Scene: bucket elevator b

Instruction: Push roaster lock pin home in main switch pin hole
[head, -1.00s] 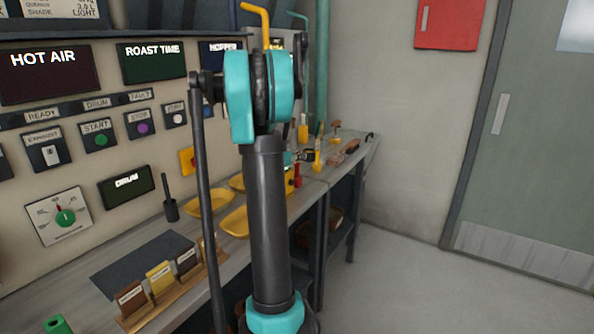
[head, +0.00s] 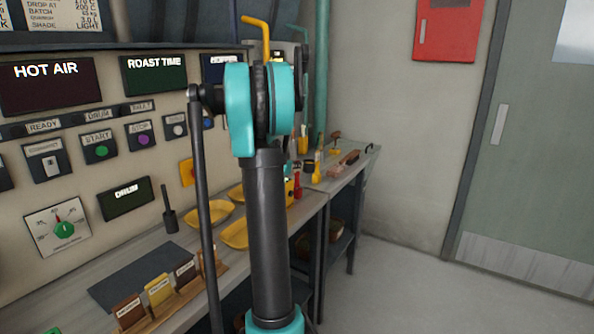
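A yellow-orange plate (head: 187,173) shows on the panel just left of my dark arm link, which covers part of it. It may belong to the main switch, but I cannot make out a pin hole on it. I cannot pick out the roaster lock pin in this view. My own teal and dark grey arm stands upright in the middle of the picture and hides the panel and bench behind it. My gripper is not visible, so whether it holds anything does not show.
The roaster panel has a green-knobbed dial (head: 64,229) and several buttons. The bench carries a dark mat (head: 140,273), yellow trays (head: 208,214), a card rack (head: 160,291) and a red bottle (head: 297,186). Open floor (head: 430,290) lies right, before a grey door (head: 535,150).

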